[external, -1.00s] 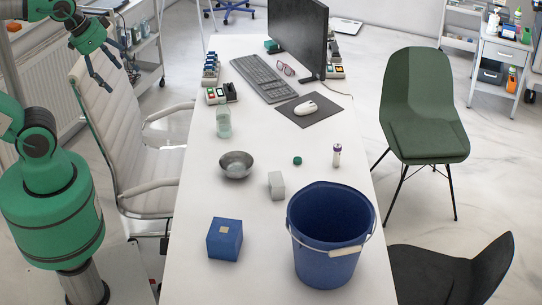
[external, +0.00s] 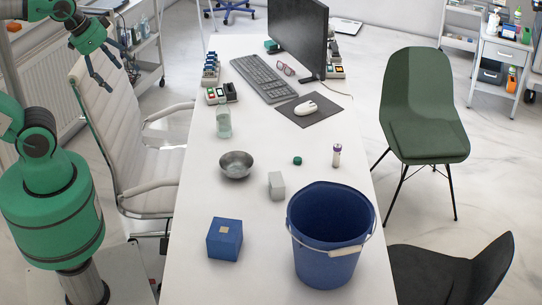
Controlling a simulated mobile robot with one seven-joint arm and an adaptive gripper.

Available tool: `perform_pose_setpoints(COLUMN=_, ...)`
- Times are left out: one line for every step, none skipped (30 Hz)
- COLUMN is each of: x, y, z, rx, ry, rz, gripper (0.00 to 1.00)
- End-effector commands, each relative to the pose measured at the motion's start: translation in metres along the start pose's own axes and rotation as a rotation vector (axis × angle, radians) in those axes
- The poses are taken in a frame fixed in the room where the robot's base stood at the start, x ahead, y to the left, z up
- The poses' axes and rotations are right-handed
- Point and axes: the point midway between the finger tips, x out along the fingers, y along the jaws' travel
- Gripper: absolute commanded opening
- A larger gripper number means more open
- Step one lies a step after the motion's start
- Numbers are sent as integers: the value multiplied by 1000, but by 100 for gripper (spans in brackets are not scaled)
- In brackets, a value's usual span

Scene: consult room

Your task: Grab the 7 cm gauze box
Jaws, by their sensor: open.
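Two boxes stand on the white desk, and I cannot read which is the gauze box. A blue cube-like box (external: 223,247) with a small beige square on top sits near the front left of the desk. A smaller pale grey-white box (external: 276,190) stands behind it, left of the bucket. My gripper (external: 114,78) is at the upper left, above the white chair and off the desk. Its dark fingers are apart and empty, far from both boxes.
A tall blue bucket (external: 325,268) stands right of the blue box. A metal bowl (external: 236,172), clear bottle (external: 224,130), green lid-like piece (external: 297,160) and small vial (external: 337,160) are farther back. A white chair (external: 112,130) stands at the desk's left edge.

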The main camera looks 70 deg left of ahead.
Motion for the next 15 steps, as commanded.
perform_pose_setpoints(x=0, y=0, z=0, rx=0, ry=0, rz=0, gripper=75)
perform_pose_setpoints(x=0, y=0, z=0, rx=0, ry=0, rz=0, gripper=73)
perform_pose_setpoints(x=0, y=0, z=0, rx=0, ry=0, rz=0, gripper=73)
perform_pose_setpoints(x=0, y=0, z=0, rx=0, ry=0, rz=0, gripper=73)
perform_pose_setpoints(x=0, y=0, z=0, rx=0, ry=0, rz=0, gripper=73)
perform_pose_setpoints(x=0, y=0, z=0, rx=0, ry=0, rz=0, gripper=73)
perform_pose_setpoints(x=0, y=0, z=0, rx=0, ry=0, rz=0, gripper=73)
perform_pose_setpoints(x=0, y=0, z=0, rx=0, ry=0, rz=0, gripper=73)
perform_pose_setpoints(x=0, y=0, z=0, rx=0, ry=0, rz=0, gripper=73)
perform_pose_setpoints(x=0, y=0, z=0, rx=0, ry=0, rz=0, gripper=73)
perform_pose_setpoints(x=0, y=0, z=-1, rx=-1, ry=0, rz=0, gripper=73)
perform_pose_setpoints(x=0, y=0, z=-1, rx=-4, ry=-1, rz=0, gripper=73)
perform_pose_setpoints(x=0, y=0, z=-2, rx=-6, ry=-2, rz=0, gripper=73)
perform_pose_setpoints(x=1, y=0, z=-4, rx=-10, ry=-3, rz=1, gripper=73)
perform_pose_setpoints(x=1, y=1, z=-6, rx=-16, ry=-6, rz=1, gripper=73)
